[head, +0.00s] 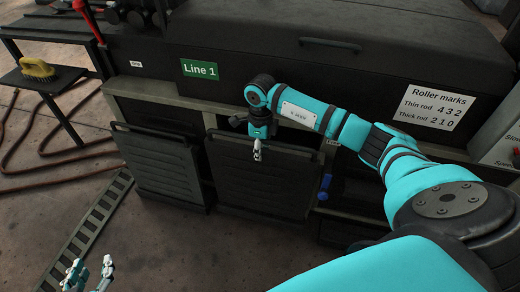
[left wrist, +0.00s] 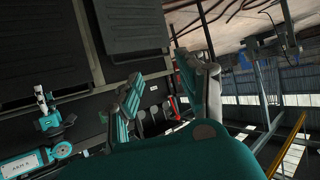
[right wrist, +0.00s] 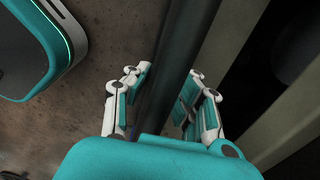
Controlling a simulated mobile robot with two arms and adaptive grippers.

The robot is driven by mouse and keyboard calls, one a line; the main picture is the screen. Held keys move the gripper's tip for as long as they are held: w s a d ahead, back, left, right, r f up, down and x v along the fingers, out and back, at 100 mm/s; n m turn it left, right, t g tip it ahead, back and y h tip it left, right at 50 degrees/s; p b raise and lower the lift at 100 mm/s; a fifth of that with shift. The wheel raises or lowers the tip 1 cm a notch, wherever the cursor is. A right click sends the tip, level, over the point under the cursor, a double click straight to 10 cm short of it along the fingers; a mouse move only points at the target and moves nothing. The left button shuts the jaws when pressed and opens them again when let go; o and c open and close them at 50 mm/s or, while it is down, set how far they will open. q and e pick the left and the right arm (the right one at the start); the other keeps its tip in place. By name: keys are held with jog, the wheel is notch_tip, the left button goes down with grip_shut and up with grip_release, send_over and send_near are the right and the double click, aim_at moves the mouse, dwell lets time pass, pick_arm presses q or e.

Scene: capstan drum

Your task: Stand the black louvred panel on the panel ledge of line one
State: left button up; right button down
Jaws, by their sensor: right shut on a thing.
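My right gripper (head: 258,151) is shut on the top edge of the right panel (head: 255,183). In the right wrist view the dark panel edge (right wrist: 176,75) runs between the fingers. The other panel (head: 165,168) stands to the left, its top bar free. Whether the held panel's lower edge rests on the ledge cannot be told. My left gripper (head: 88,272) is open and empty, low at the left; its fingers also show in the left wrist view (left wrist: 168,95).
A side table (head: 45,78) with a yellow brush (head: 37,68) stands at the left. Red-brown hoses (head: 50,185) and a slotted metal strip (head: 92,222) lie on the floor. A blue-handled item (head: 324,187) is right of the held panel. The floor before the panels looks clear.

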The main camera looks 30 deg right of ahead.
pick_arm(q)
jog(key=w+d+r+t+h+b, duration=0.2)
jog(key=r+t, duration=0.5)
jog(key=r, duration=0.4)
jog(key=shift+w+d+b, duration=0.2)
jog(key=shift+w+b, duration=0.1)
jog(key=shift+w, duration=0.2)
pick_arm(e)
jog(key=shift+w+d+f, duration=0.1)
jog(key=shift+w+f, duration=0.05)
jog(key=shift+f, duration=0.7)
jog(key=shift+w+d+f, duration=0.1)
jog(key=shift+f, duration=0.75)
pick_arm(q)
jog(key=shift+r, duration=0.1)
jog(key=shift+s+d+r+t+h+b, duration=0.1)
jog(key=shift+s+r+t+h+b, duration=0.1)
jog(key=shift+r+t, duration=0.4)
jog(key=shift+s+d+r+t+h+b, duration=0.1)
jog(key=shift+r+t+h, duration=0.1)
jog(key=shift+r+t, duration=0.35)
pick_arm(e)
jog(key=shift+f, duration=0.45)
